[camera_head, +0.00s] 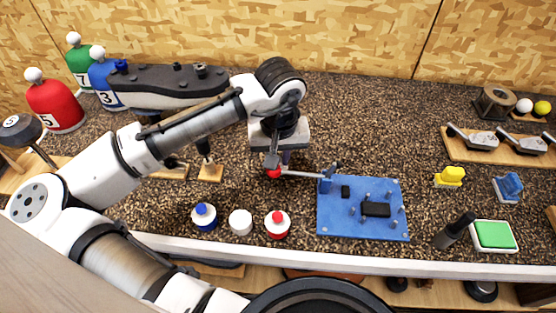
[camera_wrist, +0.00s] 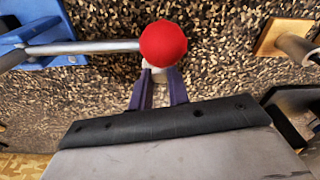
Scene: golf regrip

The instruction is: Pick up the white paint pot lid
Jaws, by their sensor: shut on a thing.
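The white paint pot (camera_head: 240,222) stands near the counter's front edge, between a blue-and-white pot (camera_head: 204,216) and a red-and-white pot (camera_head: 277,224). It is white all over; I cannot clearly make out its lid from its body. My gripper (camera_head: 274,168) is behind and above the pots, away from the white one. In the wrist view its fingers (camera_wrist: 160,74) close in at a lever with a round red knob (camera_wrist: 163,43) on a grey rod. The knob hides part of the fingertips. The lever also shows in the head view (camera_head: 300,175).
The lever's rod runs to a blue clamp (camera_head: 325,184) by a blue board with pegs (camera_head: 335,226). A dark bottle (camera_head: 453,231) and a green pad (camera_head: 494,235) stand at right. Small wooden stands (camera_head: 210,173) are left of my gripper.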

